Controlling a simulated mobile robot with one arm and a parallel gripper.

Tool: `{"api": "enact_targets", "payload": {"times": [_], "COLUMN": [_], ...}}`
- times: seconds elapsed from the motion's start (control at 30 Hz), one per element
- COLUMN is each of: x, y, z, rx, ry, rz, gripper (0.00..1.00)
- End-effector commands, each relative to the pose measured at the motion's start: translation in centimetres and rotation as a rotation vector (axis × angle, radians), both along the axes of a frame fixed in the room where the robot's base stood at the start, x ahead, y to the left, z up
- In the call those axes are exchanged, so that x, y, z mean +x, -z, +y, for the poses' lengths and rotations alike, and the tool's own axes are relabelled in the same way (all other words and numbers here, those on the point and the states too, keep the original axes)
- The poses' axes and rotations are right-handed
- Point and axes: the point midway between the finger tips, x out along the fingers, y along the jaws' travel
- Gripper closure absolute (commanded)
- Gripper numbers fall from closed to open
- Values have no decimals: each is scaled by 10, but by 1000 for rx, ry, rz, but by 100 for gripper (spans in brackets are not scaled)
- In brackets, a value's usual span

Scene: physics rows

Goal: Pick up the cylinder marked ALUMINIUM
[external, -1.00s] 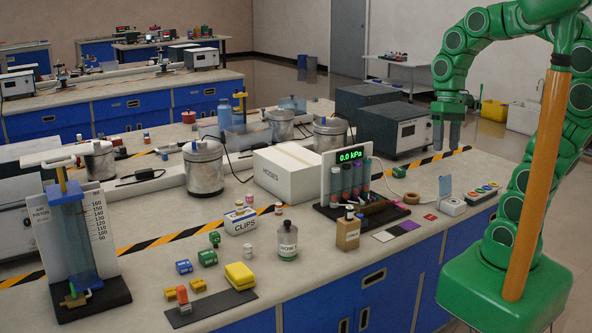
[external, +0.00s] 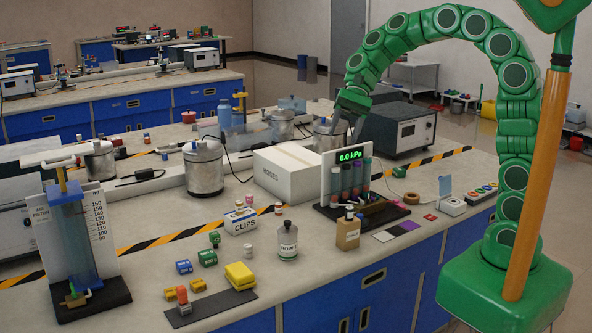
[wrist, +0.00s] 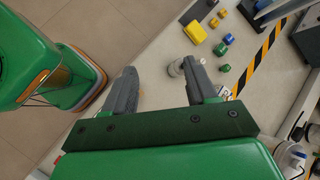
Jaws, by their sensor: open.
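Several small coloured cylinders lie on the bench: a blue one (external: 184,267), a green one (external: 207,258) and another green one (external: 214,238). Their markings are too small to read, so I cannot tell which is marked ALUMINIUM. In the wrist view, a blue cylinder (wrist: 229,38) and a green one (wrist: 220,49) show beyond the right finger. My gripper (external: 348,127) is high above the back of the bench, beside the pressure display, far from these cylinders. In the wrist view my gripper (wrist: 162,68) is open, its fingers apart and holding nothing.
The HOSES box (external: 285,175) and pressure display (external: 346,158) stand behind. A clear bench patch (external: 150,225) lies left.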

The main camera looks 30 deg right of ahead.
Motion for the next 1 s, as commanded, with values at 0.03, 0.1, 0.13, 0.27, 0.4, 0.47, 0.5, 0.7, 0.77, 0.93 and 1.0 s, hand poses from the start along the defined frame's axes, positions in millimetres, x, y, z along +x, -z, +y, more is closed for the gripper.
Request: {"api": "enact_targets", "payload": {"times": [0.03,0.1,0.13,0.27,0.4,0.47,0.5,0.7,0.77,0.93,1.0], "x": [9,20,24,44,64,74,80,105,110,122,125], "y": [1,2,3,3,7,9,11,19,20,25,28], "z": [12,28,34,63,93,106,114,153,160,177,183], "rx": [14,35,44,81,116,130,139,175,183,198,201], "ry": [19,46,60,113,169,193,210,279,294,326,336], "rz": [24,61,79,148,230,267,291,406,430,485,504], "gripper": [43,43,43,43,43,43,43,43,43,43,43]}}
